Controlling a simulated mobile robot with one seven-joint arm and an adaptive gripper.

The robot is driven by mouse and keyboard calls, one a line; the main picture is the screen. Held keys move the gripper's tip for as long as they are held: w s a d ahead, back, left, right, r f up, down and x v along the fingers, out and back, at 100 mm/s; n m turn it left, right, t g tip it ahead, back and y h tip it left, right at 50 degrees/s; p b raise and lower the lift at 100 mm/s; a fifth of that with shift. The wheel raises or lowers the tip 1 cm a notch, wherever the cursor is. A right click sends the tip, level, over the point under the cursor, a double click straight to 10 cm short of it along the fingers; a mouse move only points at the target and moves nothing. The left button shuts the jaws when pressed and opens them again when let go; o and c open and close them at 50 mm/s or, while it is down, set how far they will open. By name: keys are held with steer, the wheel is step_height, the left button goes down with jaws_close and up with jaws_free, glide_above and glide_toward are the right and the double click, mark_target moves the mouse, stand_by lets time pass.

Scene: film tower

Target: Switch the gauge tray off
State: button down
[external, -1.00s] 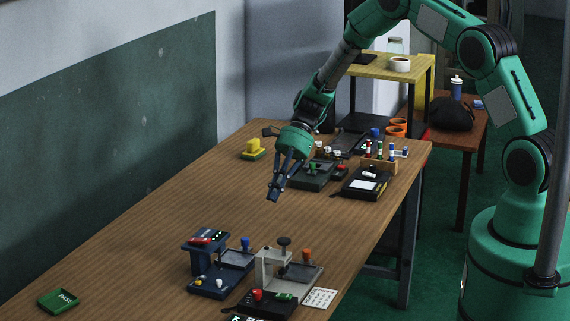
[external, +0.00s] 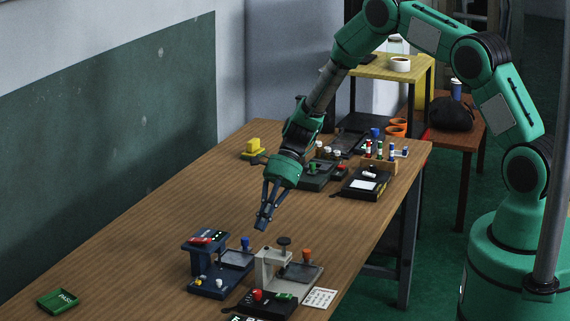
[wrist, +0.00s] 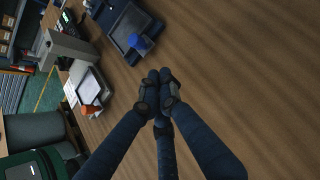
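My gripper (external: 262,225) is above the table, just behind the two near fixtures, with its fingers pointing down. In the wrist view its dark fingertips (wrist: 157,82) are together with nothing between them. The near black tray (external: 252,304) carries a red knob (external: 257,295) and a green switch (external: 285,296). Beside it stand a grey fixture (external: 265,272) with an orange knob (external: 307,255) and a dark blue fixture (external: 197,258) with a blue knob (external: 245,242). The blue knob also shows in the wrist view (wrist: 140,43). I cannot tell which one is the gauge tray.
A white printed card (external: 320,298) lies at the table's near right edge. A green PASS tray (external: 58,301) is at the near left. Farther back are a yellow block (external: 253,146), a black tray (external: 366,184) and a wooden bottle rack (external: 378,164). The table's left middle is clear.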

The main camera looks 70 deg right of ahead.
steer(key=a, duration=0.3)
steer(key=a+f, duration=0.1)
steer(key=shift+w+a+b, duration=0.15)
steer(key=shift+w+b, duration=0.2)
steer(key=shift+a+r, duration=0.1)
steer(key=shift+a, duration=0.05)
steer(key=shift+a, duration=0.1)
steer(key=p, duration=0.1)
glide_toward(234, 259)
steer(key=x, duration=0.5)
steer(key=shift+a, duration=0.2)
steer(key=shift+d, duration=0.1)
